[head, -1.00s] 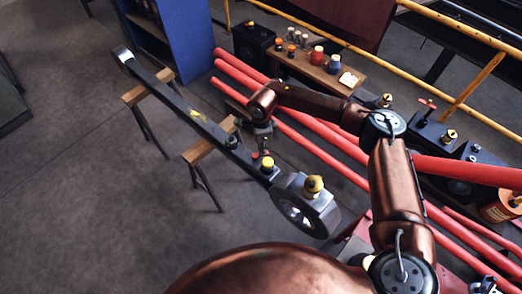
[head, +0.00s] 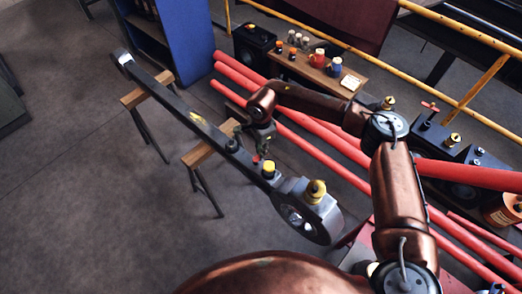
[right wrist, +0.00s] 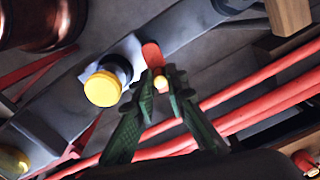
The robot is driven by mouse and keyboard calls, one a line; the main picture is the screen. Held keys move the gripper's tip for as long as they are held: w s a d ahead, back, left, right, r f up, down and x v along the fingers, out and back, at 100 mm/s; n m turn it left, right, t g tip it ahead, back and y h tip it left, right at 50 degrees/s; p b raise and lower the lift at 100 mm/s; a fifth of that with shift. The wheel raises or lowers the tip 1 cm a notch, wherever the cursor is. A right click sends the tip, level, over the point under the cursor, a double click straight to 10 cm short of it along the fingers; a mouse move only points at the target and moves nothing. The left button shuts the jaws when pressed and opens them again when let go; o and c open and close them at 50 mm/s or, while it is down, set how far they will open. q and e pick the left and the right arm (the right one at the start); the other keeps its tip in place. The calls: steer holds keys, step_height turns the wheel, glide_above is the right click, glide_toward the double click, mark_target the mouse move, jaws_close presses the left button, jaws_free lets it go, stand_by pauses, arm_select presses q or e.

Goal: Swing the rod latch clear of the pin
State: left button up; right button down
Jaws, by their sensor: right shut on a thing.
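The long dark steel rod (head: 180,104) lies across two wooden trestles, its ringed big end (head: 312,215) at the near right. A yellow-topped fitting (head: 269,168) stands on the rod near that end; in the right wrist view its yellow cap (right wrist: 103,88) is left of my fingers. My right gripper (head: 257,151) is down at the rod beside this fitting. The pin's engagement is not clear. My left gripper is out of view.
Red pipes (head: 320,150) run diagonally behind the rod, under my right arm. A small bench (head: 325,72) with jars stands beyond them, near a blue cabinet (head: 185,40) and yellow railings (head: 290,35).

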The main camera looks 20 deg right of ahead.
steer(key=shift+f, duration=0.1)
steer(key=c, duration=1.9)
jaws_free()
steer(key=shift+c, duration=0.2)
step_height(320, 180, up, 12)
